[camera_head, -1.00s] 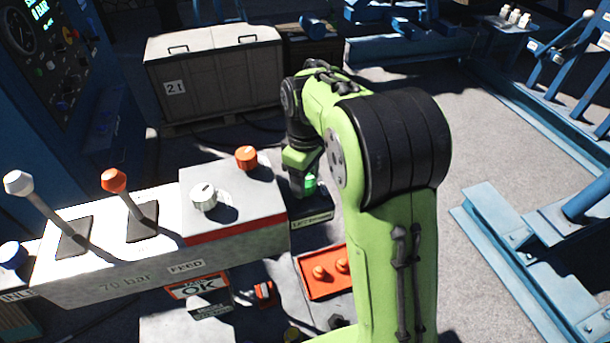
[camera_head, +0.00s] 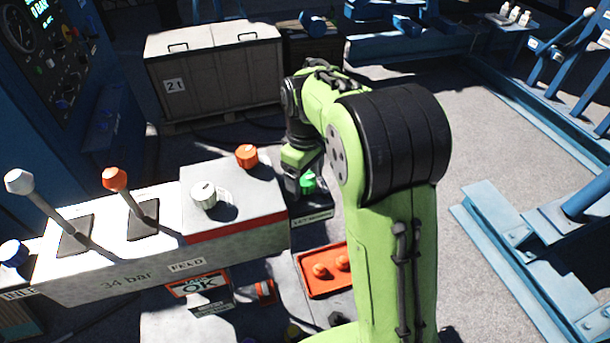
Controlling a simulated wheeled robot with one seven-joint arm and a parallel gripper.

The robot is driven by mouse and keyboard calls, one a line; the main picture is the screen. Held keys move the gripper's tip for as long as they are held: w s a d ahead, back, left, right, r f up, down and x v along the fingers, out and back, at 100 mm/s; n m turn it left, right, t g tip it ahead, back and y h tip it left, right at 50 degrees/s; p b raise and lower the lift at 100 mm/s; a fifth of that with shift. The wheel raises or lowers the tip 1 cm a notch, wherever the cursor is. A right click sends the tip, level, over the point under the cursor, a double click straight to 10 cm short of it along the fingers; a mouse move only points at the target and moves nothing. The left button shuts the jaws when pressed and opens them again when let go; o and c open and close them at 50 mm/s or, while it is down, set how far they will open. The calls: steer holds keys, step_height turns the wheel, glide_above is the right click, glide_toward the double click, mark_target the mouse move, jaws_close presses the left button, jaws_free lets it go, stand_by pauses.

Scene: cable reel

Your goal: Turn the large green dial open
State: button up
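The green dial (camera_head: 308,183) shows as a small bright green patch behind my arm, to the right of the grey control console. Much of it is hidden by my gripper and arm. My gripper (camera_head: 294,184) points down at the dial, with a dark finger on the dial's left side. Whether the fingers touch or close on the dial cannot be told.
The console (camera_head: 120,278) carries a white knob (camera_head: 204,195), an orange knob (camera_head: 247,156) and two levers with white (camera_head: 19,181) and orange (camera_head: 115,179) heads. Its front reads "34 bar". An orange plate (camera_head: 325,283) with two knobs lies below the dial.

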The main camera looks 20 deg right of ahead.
mark_target(305, 178)
steer(key=shift+r, duration=0.1)
step_height(305, 178, up, 16)
steer(key=p, duration=0.2)
steer(key=shift+p, duration=0.3)
steer(key=shift+f, duration=0.2)
